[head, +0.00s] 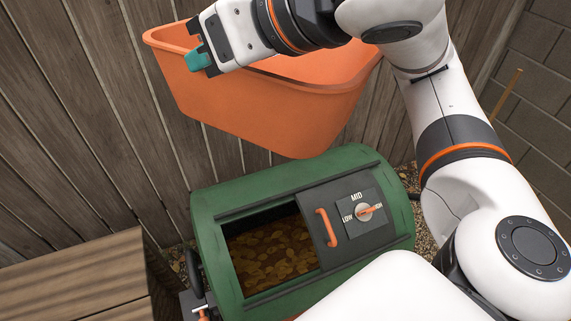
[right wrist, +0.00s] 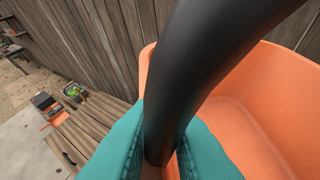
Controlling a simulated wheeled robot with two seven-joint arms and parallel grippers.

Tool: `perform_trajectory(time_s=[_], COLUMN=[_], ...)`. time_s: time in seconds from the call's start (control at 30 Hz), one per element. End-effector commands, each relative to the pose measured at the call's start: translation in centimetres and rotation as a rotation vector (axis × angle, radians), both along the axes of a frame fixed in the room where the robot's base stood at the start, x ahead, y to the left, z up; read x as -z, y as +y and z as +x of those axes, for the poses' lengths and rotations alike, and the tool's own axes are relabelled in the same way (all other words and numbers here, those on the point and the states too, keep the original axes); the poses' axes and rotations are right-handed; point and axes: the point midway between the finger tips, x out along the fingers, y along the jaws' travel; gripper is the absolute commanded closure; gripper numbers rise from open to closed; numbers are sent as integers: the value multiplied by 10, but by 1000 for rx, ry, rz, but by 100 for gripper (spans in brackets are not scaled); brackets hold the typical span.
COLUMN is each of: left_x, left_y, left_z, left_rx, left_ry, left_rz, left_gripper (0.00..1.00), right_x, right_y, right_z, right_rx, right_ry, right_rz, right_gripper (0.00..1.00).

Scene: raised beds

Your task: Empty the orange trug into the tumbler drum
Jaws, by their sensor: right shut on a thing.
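The orange trug (head: 255,105) hangs in the air above and behind the green tumbler drum (head: 270,180) in the head view. My right gripper (head: 200,58) is at the trug's left end, and its teal fingers are shut on the trug. In the right wrist view a thick dark bar (right wrist: 190,70) passes between the fingers, with the trug's bare inner wall (right wrist: 250,125) to the right. The trug's floor and any contents are hidden. The drum's hatch opening shows brown leaves (head: 275,250) inside. My left gripper is out of view.
A sliding hatch door with an orange handle (head: 327,228) and a LOW-MID-HIGH dial (head: 364,211) covers the drum's right part. A wooden bench (head: 85,275) stands at the left. A plank fence (head: 60,130) closes off the back, a block wall (head: 535,100) the right.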

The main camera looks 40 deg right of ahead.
Motion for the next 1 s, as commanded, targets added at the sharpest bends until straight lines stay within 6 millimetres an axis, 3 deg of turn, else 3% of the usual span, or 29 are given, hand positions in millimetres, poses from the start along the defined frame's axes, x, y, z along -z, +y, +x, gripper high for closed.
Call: perform_trajectory(time_s=[0.33, 0.67, 1.0], left_x=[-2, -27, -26], left_y=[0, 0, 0], left_z=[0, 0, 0], left_rx=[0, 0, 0], left_ry=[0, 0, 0], left_rz=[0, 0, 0], left_gripper=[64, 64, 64], right_x=[-2, -28, -27], right_y=[-2, -2, -3], right_z=[0, 0, 0], right_rx=[10, 9, 10], right_ry=[-5, -33, -33], right_rz=[-16, -126, -140], right_gripper=[100, 100, 100])
